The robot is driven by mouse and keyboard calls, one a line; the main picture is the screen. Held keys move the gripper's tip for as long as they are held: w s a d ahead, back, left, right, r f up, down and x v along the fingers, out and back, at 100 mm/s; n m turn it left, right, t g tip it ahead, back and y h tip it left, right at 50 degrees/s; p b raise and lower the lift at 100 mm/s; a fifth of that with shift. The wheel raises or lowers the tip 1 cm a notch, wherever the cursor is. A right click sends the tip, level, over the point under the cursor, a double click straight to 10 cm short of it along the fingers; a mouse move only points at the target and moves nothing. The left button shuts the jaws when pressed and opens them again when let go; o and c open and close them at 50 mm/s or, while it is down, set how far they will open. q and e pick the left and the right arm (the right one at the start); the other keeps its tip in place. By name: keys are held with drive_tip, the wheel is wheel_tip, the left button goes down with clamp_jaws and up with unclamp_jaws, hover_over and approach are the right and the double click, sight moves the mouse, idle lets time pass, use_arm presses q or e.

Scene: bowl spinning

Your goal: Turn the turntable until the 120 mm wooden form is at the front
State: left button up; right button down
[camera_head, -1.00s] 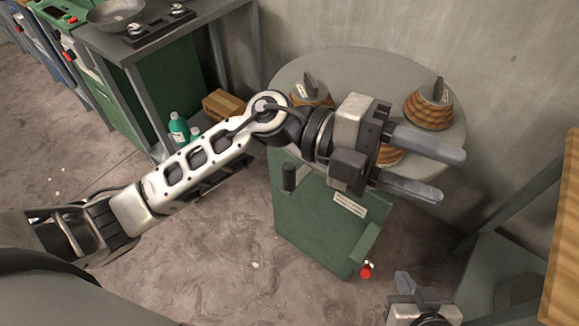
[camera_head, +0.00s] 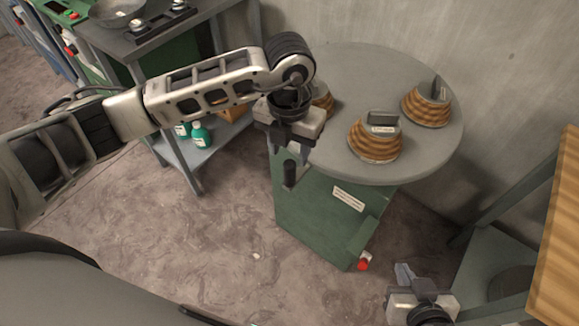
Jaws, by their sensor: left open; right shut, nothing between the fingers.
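The turntable (camera_head: 420,165) is a round grey disc on a green cabinet. Three stepped wooden forms with grey label holders stand on it: one near the front (camera_head: 375,142), one at the back right (camera_head: 427,106), and one at the left (camera_head: 323,98), partly hidden behind my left gripper. Their labels are too small to read, so I cannot tell which is 120 mm. A dark upright handle (camera_head: 290,174) shows at the disc's left front edge. My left gripper (camera_head: 289,150) is open, pointing down just above the handle. My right gripper (camera_head: 404,274) is shut and empty, low at the right.
A grey workbench (camera_head: 185,35) with a pan and a lower shelf holding green bottles (camera_head: 200,134) stands at the left. A wooden-topped table (camera_head: 556,235) is at the right edge. A red button (camera_head: 363,264) sits low on the cabinet. The floor in front is clear.

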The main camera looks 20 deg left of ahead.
sight(290, 163)
use_arm(q)
wheel_tip(290, 163, down, 8)
drive_tip(key=shift+d+r, duration=0.1)
drive_tip(key=shift+r, duration=0.1)
clamp_jaws()
